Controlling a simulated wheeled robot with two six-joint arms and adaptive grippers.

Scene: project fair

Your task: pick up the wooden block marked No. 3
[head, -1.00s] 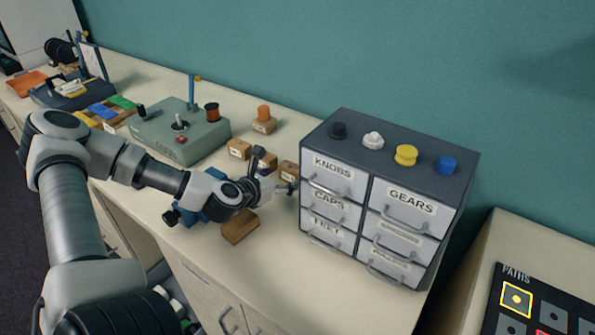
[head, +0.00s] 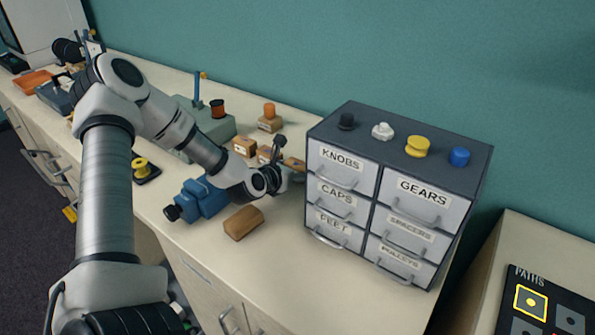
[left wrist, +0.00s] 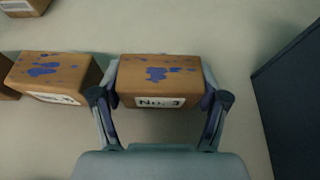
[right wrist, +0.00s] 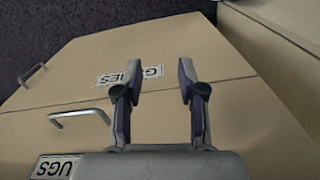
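The wooden block marked No. 3 (left wrist: 160,72) has blue blotches on top and a white label facing me in the left wrist view. It sits between the two fingers of my left gripper (left wrist: 160,103), which are spread wide beside its ends. Any gap at the fingers is too small to judge. In the head view only part of this block (head: 295,164) shows past my left gripper (head: 284,172), beside the drawer cabinet. My right gripper (right wrist: 160,92) is open and empty, in front of the counter's cabinet doors.
Another labelled block (left wrist: 52,76) stands close left of it. The drawer cabinet (head: 345,208) is close on the right.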

